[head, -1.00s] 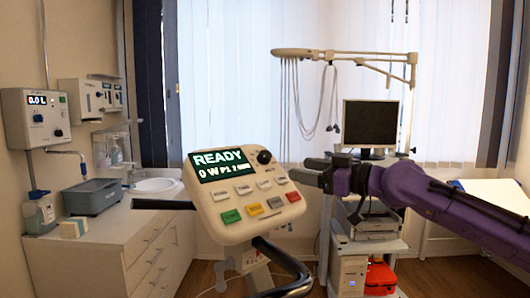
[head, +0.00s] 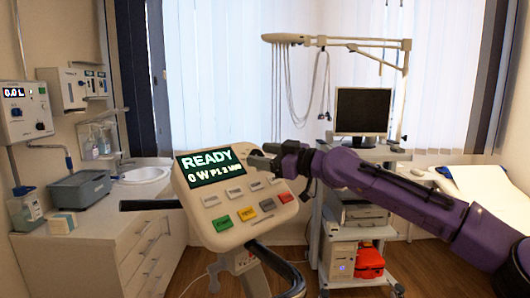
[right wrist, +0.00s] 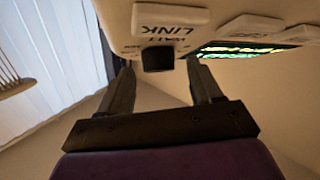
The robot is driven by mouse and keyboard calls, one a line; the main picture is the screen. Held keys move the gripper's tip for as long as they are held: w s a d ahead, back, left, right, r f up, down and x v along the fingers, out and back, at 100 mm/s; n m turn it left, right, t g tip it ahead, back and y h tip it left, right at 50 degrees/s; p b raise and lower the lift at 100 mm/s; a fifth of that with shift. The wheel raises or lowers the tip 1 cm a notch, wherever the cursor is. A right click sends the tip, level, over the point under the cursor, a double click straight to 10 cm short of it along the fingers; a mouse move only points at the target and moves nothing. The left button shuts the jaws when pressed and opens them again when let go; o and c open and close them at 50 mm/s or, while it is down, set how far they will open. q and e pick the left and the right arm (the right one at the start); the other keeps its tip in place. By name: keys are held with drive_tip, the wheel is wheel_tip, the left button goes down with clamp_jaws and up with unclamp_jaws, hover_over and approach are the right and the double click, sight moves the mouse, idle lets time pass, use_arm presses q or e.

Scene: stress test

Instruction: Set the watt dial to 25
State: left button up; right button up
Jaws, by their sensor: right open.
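The watt dial is a small black knob at the console's upper right corner. In the head view my right gripper (head: 262,156) reaches over that corner and largely hides the dial. In the right wrist view the dial (right wrist: 157,58) sits between the two fingertips of my open right gripper (right wrist: 161,68), beside upside-down "WATT" lettering. I cannot tell whether a finger touches it. My left gripper is not in view.
Coloured and white buttons, including a green one (head: 222,224), lie below the screen, close to my right gripper. A black handle (head: 285,265) curves in front of the console. Behind stands a cart with a monitor (head: 362,111); a counter with a grey box (head: 80,188) is at left.

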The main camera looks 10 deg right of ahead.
drive_tip(key=shift+w+f, duration=0.1)
drive_tip(key=c, duration=1)
drive_tip(key=shift+c, duration=0.2)
drive_tip(key=shift+a+m, duration=0.1)
drive_tip(key=shift+m, duration=0.3)
drive_tip(key=shift+s+a+m+t+h, duration=0.15)
drive_tip(key=shift+s+m+t+h, duration=0.05)
drive_tip(key=shift+m+t+h, duration=0.6)
drive_tip(key=shift+a+m+t+h, duration=0.1)
drive_tip(key=shift+m+t+h, duration=0.4)
drive_tip(key=shift+m+h, duration=0.45)
drive_tip(key=shift+s+a+r+m+t+h+p, duration=0.1)
drive_tip(key=shift+r+m+t+h+p, duration=0.1)
drive_tip(key=shift+m+h+p, duration=0.3)
drive_tip(key=shift+r+m+t+h+p, duration=0.1)
drive_tip(key=shift+m+t+h+p, duration=0.1)
drive_tip(key=shift+m, duration=0.45)
drive_tip(key=m+h+p, duration=0.2)
drive_tip(key=m, duration=0.1)
drive_tip(key=shift+a+t+h+p, duration=0.15)
drive_tip(key=shift+t+h+p, duration=0.15)
drive_tip(key=shift+t+h, duration=0.1)
drive_tip(key=shift+f+m+h+p, duration=0.25)
drive_tip(key=shift+m+h+p, duration=0.25)
drive_tip(key=shift+m, duration=0.3)
